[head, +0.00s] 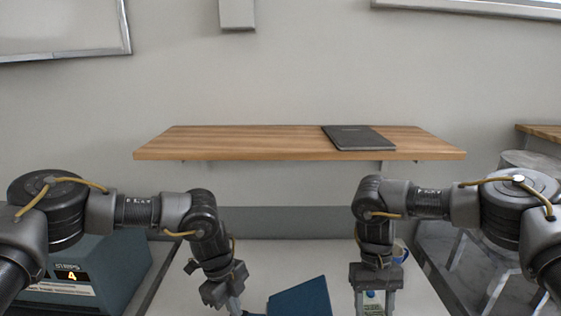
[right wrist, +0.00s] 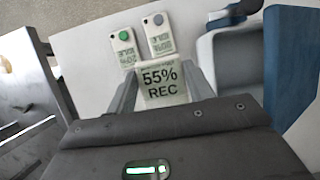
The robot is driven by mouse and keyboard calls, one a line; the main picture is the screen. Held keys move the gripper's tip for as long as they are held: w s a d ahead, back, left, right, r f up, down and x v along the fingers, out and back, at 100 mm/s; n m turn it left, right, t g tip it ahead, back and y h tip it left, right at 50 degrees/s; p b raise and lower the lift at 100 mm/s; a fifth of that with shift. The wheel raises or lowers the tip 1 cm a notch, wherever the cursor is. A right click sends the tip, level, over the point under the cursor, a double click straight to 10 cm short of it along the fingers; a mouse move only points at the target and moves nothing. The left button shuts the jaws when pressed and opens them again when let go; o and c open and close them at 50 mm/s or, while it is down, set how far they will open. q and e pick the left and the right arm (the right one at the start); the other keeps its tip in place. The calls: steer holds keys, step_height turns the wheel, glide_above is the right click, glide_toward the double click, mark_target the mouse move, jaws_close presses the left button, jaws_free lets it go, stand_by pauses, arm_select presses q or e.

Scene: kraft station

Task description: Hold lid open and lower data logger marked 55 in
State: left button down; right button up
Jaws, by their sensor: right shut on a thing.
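The data logger marked 55% REC (right wrist: 162,84) is between the fingers of my right gripper (right wrist: 160,97), which is shut on it. In the head view my right gripper (head: 375,302) points down at the lower right of centre. A blue panel, apparently the lid (head: 300,299), stands tilted at the bottom edge. My left gripper (head: 238,306) is beside its left end; its fingertips are cut off, so its opening and any contact are unclear. In the right wrist view an open grey-blue case (right wrist: 232,62) lies right of the held logger, apart from it, with a dark blue panel beyond.
Two other loggers lie on the white table, one with a green button (right wrist: 124,46) and one with a grey button (right wrist: 159,36). A teal box marked 4 (head: 95,275) is at left. A wooden shelf (head: 240,143) holds a dark folder (head: 357,138).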

mark_target(318, 308)
arm_select(q)
steer(key=shift+a+f, duration=0.15)
steer(key=shift+f, duration=1.45)
steer(key=shift+d+x, duration=0.15)
steer(key=shift+x, duration=0.6)
steer(key=shift+d+x, duration=0.2)
steer(key=shift+x, duration=0.6)
steer(key=shift+w, duration=0.15)
steer(key=shift+s+f, duration=0.15)
steer(key=shift+s, duration=0.05)
arm_select(e)
steer(key=shift+s+a, duration=0.1)
steer(key=shift+a, duration=0.1)
steer(key=shift+a, duration=6.2)
